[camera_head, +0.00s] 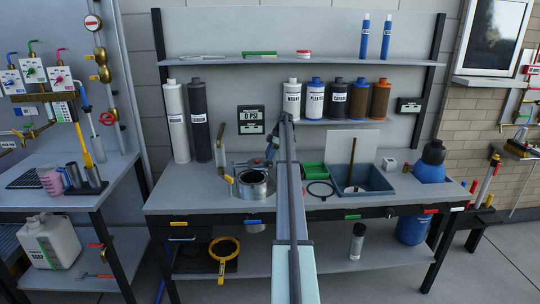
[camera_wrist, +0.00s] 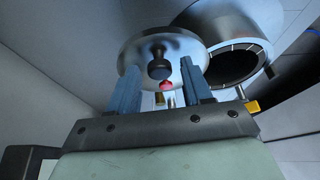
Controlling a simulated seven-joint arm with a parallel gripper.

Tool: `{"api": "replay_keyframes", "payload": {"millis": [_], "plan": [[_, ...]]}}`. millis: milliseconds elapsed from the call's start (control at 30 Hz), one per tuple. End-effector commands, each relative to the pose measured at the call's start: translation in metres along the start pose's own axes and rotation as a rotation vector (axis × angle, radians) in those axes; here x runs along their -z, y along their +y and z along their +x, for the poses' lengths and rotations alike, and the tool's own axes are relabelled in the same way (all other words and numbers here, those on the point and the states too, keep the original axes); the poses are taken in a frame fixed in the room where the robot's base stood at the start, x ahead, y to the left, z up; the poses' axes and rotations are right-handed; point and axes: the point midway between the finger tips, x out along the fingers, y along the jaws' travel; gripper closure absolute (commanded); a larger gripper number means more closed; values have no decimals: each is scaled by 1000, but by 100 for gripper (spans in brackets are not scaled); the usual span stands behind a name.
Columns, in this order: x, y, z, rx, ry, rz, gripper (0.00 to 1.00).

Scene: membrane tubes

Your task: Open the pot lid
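The metal pot (camera_head: 253,190) stands on the workbench, left of my arm. In the wrist view the pot (camera_wrist: 264,32) shows its dark round opening. The round metal lid (camera_wrist: 190,46), with a black knob (camera_wrist: 159,64), is at the opening's left side and leaves the opening uncovered. My gripper (camera_wrist: 161,68) is open, its two fingers apart with the knob seen between them. Whether a finger touches the lid cannot be told. In the head view my gripper (camera_head: 272,150) is just above and right of the pot, small and partly hidden.
A blue-grey bin (camera_head: 375,182) and a green tray (camera_head: 312,170) stand right of my arm. Two tall cylinders, white (camera_head: 175,120) and dark (camera_head: 199,120), stand behind left of the pot. A shelf (camera_head: 345,61) runs above. The bench front left of the pot is clear.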

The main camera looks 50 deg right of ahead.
Motion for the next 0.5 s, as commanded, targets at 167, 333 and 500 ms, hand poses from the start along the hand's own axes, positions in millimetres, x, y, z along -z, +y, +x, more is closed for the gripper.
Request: {"api": "replay_keyframes", "payload": {"millis": [167, 333, 500], "plan": [[0, 0, 0, 0, 1, 0, 45], [0, -2, 0, -3, 1, 7, 45], [0, -16, 0, -23, 1, 56, 45]]}}
